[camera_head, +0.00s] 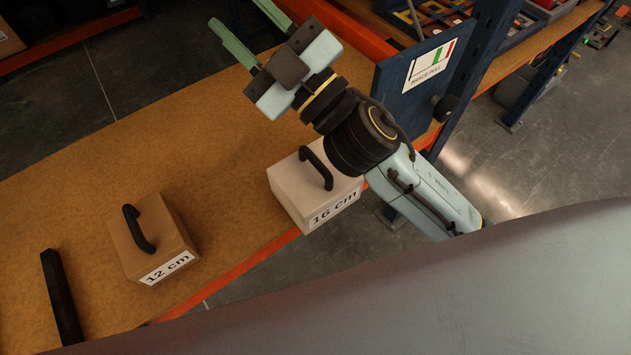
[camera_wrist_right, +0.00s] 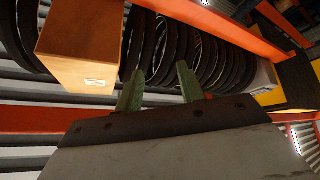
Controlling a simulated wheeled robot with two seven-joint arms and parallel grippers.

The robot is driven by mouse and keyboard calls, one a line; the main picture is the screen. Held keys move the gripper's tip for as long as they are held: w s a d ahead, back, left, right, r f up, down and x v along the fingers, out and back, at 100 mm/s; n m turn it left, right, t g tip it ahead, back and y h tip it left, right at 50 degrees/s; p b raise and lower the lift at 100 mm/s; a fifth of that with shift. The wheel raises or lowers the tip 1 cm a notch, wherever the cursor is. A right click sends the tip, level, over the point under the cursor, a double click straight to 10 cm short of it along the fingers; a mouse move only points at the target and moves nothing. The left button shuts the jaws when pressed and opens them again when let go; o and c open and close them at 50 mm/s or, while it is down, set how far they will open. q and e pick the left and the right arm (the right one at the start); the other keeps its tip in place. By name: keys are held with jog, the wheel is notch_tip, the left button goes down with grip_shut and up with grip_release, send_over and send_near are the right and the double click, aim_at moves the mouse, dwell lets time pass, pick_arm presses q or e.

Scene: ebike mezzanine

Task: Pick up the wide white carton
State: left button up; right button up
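The wide white carton (camera_head: 290,195), labelled "16 cm" with a black handle on top, stands at the front edge of the brown bench top (camera_head: 215,150) in the head view. My right arm passes beyond and partly over its right side. My right gripper (camera_head: 248,28) is open and empty, above and beyond the carton, its fingers pointing to the upper left. In the right wrist view the two green fingers (camera_wrist_right: 160,85) are apart with nothing between them. The white carton is not seen there. My left gripper is in neither view.
A brown carton (camera_head: 165,235) labelled "12 cm" and a black bar (camera_head: 62,300) are left of the white carton. A blue panel (camera_head: 415,85) and upright stand right of my right wrist. Several tyres (camera_wrist_right: 215,55) and a box (camera_wrist_right: 80,45) show in the wrist view.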

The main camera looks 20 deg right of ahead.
jog(key=s+a+r+n+g+y, duration=0.2)
jog(key=s+a+n+g+y, duration=0.55)
jog(key=n+g, duration=0.6)
jog(key=n+g+h, duration=0.6)
jog(key=n+h, duration=0.5)
jog(key=h, duration=1.1)
send_near(315, 159)
jog(key=shift+t, duration=0.25)
jog(key=f, duration=0.4)
jog(key=shift+s+d+f, duration=0.2)
jog(key=shift+d+f, duration=0.15)
jog(key=shift+d, duration=0.05)
jog(key=shift+a+f+p, duration=0.15)
jog(key=shift+f+p, duration=0.1)
jog(key=shift+f, duration=1.3)
jog(key=shift+a+f+p, duration=0.15)
jog(key=shift+f+p, duration=0.1)
jog(key=shift+f, duration=1.35)
